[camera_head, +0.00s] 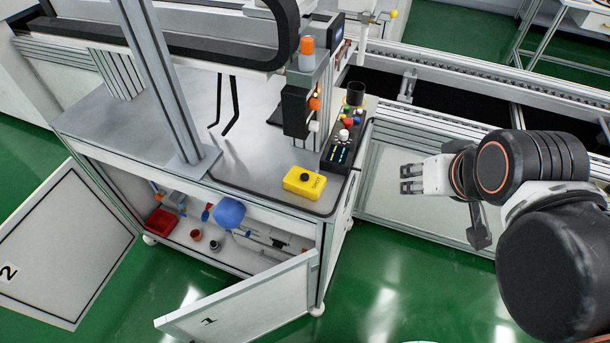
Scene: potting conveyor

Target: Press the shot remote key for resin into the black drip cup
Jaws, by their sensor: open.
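A black cup (356,93), apparently the drip cup, stands upright at the back right corner of the workbench; its inside cannot be made out. Just in front of it is a dark control box (339,155) with several coloured buttons or knobs and a lit panel. A yellow box (296,187) with one round black button (304,177) lies on the bench near its front edge. I cannot tell for sure which box is the shot remote, and no key label is readable. My gripper (405,179) is open and empty, right of both boxes, pointing left and touching neither.
A dispensing head with an orange-capped part (307,52) stands behind the yellow box. Two dark bent rods (232,104) hang over the bench. Below, cabinet doors (245,310) stand open, showing a red bin (161,221) and small cups. A conveyor rail (470,75) runs behind.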

